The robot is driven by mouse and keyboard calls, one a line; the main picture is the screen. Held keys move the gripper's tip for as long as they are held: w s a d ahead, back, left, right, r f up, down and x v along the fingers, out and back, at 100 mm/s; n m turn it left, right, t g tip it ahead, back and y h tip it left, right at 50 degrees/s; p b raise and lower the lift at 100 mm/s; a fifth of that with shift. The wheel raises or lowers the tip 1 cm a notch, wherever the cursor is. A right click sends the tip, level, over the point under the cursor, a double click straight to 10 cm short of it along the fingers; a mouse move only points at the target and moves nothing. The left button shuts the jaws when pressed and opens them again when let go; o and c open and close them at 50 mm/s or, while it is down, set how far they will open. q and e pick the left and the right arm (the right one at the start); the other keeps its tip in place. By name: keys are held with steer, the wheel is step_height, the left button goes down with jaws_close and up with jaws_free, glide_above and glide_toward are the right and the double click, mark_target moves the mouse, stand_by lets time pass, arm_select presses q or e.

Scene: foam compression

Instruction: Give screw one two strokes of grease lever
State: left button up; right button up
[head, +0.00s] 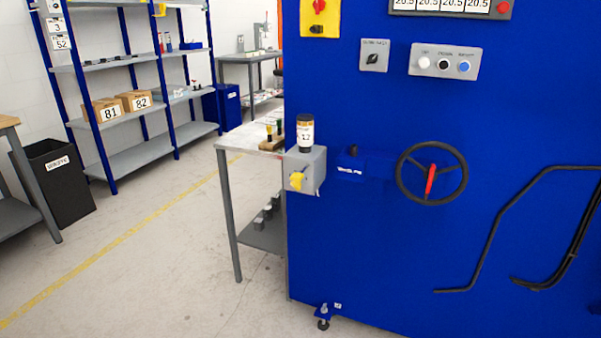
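A grey grease pump box (316,168) is fixed at the left edge of the blue machine. A dark cartridge with a white label (305,133) stands upright on top of it. Neither of my grippers is in view, and nothing touches the lever.
The blue machine (400,255) carries a black handwheel (407,189) with a red handle, a button panel (445,62) and bent black bars (497,219). A grey table (240,138) stands behind the pump. Blue shelving (130,160) and a black bin (62,180) are left. Floor at front left is clear.

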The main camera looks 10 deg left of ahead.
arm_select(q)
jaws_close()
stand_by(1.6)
